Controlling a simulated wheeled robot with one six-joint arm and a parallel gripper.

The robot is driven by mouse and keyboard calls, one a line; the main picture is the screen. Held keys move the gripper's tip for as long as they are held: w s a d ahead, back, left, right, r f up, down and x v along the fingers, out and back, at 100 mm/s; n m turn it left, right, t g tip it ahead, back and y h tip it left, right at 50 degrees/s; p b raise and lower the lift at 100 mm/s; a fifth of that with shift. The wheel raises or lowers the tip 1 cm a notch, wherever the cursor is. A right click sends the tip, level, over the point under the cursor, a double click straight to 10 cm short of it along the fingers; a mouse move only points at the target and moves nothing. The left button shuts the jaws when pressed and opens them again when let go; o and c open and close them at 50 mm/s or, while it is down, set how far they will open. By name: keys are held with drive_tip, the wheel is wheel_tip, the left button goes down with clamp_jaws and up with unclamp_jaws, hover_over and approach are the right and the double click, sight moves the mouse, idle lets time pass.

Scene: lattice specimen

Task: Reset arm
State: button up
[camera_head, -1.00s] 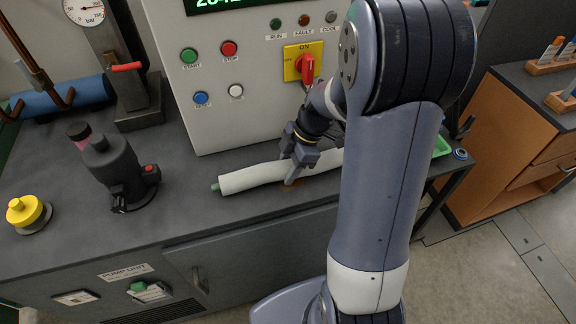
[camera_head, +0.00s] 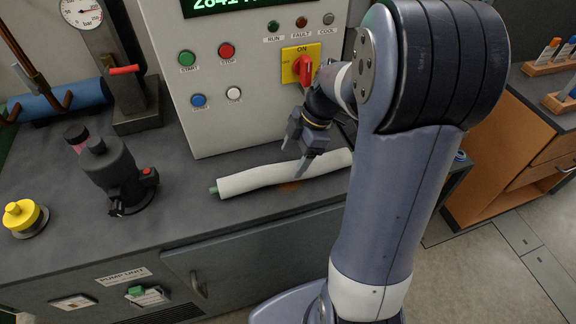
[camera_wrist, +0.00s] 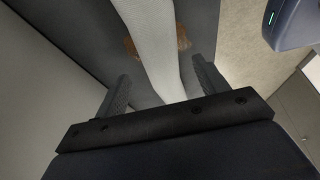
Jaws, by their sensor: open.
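My gripper (camera_head: 303,162) is above the dark worktop, in front of the grey control panel. Its two fingers are apart and empty in the wrist view (camera_wrist: 162,85). My arm hides the worktop's right part.
The control panel (camera_head: 225,125) with buttons and a red-yellow switch (camera_head: 301,66) stands close behind my gripper. A dark pump-like device (camera_head: 115,172) and a yellow knob (camera_head: 22,216) stand at left. A wooden cabinet (camera_head: 515,150) is at right. A brown stain (camera_head: 290,187) lies beside the tube.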

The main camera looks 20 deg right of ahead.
sight(288, 166)
drive_tip(key=v, duration=0.5)
drive_tip(key=shift+d+r, duration=0.15)
drive_tip(key=shift+r, duration=0.15)
drive_tip(key=x, duration=1.1)
drive_tip(key=shift+r+p, duration=0.4)
drive_tip(key=shift+p, duration=0.1)
drive_tip(key=shift+f, duration=0.1)
